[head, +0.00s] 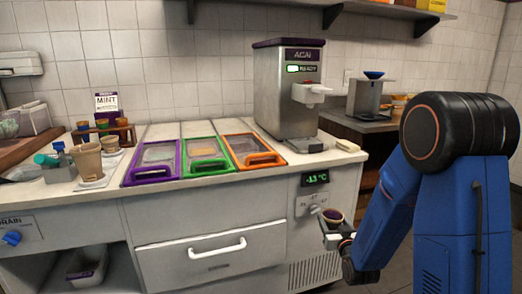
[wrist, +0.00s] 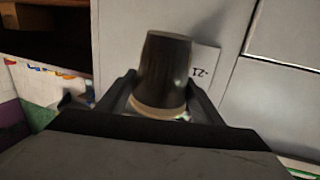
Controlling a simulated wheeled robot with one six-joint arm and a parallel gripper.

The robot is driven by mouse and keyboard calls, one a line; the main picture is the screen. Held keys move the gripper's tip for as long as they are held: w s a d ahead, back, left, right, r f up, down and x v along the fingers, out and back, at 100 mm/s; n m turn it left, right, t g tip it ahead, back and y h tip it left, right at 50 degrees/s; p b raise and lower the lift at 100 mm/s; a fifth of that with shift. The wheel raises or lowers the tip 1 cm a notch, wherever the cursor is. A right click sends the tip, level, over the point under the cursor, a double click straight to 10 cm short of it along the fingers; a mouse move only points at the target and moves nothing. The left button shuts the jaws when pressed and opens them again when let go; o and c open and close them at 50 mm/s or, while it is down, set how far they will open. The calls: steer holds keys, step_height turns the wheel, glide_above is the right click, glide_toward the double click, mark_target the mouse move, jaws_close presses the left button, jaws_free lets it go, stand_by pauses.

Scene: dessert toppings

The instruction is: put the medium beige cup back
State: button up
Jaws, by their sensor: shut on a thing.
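In the wrist view, the cup (wrist: 164,68) sits between the two fingers of my gripper (wrist: 166,100), looks dark brown in shadow and has a pale rim. Two other beige cups stand on the counter's left part: a taller one (head: 88,161) on a white mat and a shorter one (head: 110,144) behind it.
An acai machine (head: 288,95) stands at the counter's back right. Purple (head: 153,163), green (head: 206,156) and orange (head: 253,151) framed lids lie along the middle. A wooden rack (head: 104,131) with small cups stands behind the beige cups. A grinder-like device (head: 366,98) is farther right.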

steer(key=w+d+f, duration=0.1)
steer(key=w+f, duration=0.1)
steer(key=f, duration=1.1)
steer(key=w+d+f+h, duration=0.1)
steer(key=w+f, duration=0.2)
steer(key=f, duration=0.9)
steer(key=shift+f+m, duration=0.3)
steer(key=shift+f, duration=0.05)
steer(key=shift+s+a, duration=0.1)
steer(key=shift+s, duration=0.05)
